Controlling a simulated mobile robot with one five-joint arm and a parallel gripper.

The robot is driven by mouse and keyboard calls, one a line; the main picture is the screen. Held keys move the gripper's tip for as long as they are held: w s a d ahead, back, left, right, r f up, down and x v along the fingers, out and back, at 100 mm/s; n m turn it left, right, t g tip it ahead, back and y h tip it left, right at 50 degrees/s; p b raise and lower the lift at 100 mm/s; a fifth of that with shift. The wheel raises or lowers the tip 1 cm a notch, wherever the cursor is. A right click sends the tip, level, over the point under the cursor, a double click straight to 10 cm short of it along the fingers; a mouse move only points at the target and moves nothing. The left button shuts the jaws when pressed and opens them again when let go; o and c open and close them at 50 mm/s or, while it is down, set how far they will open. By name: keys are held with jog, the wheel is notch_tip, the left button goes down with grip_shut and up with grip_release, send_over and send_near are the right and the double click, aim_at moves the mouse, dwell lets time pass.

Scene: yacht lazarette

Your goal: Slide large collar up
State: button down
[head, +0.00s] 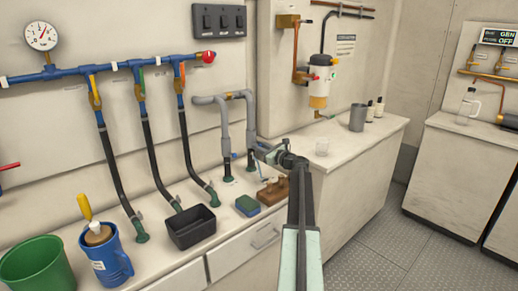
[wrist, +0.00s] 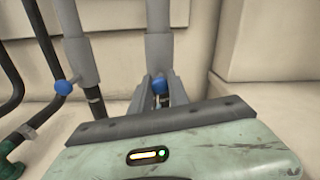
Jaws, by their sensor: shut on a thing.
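Two grey pipes come down side by side from the wall, each with a grey collar low on it above a dark hose. The right, larger collar (wrist: 159,57) has a blue knob (wrist: 159,86) at its lower end. My gripper (wrist: 161,84) reaches it from the front, a finger on each side of the knob, and is shut on the collar at its knob. In the head view my gripper (head: 259,148) partly hides that collar (head: 250,135). The left, smaller collar (wrist: 77,55) with its blue knob (wrist: 63,88) stands free. Exact finger contact is hard to see.
On the counter, left of my arm, are a brown block (head: 273,192), a blue-green sponge (head: 247,206) and a black tray (head: 191,227). Black hoses (head: 157,160) stand further left.

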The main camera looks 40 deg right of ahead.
notch_tip(320, 180, up, 8)
jog(key=p, duration=0.7)
jog(key=shift+f+p, duration=0.15)
jog(key=shift+p, duration=0.15)
jog(key=shift+f, duration=0.2)
jog(key=c, duration=1.3)
grip_release()
jog(key=shift+o, duration=0.2)
jog(key=s, duration=0.7)
jog(key=shift+s+a, duration=0.3)
jog(key=shift+s, duration=0.05)
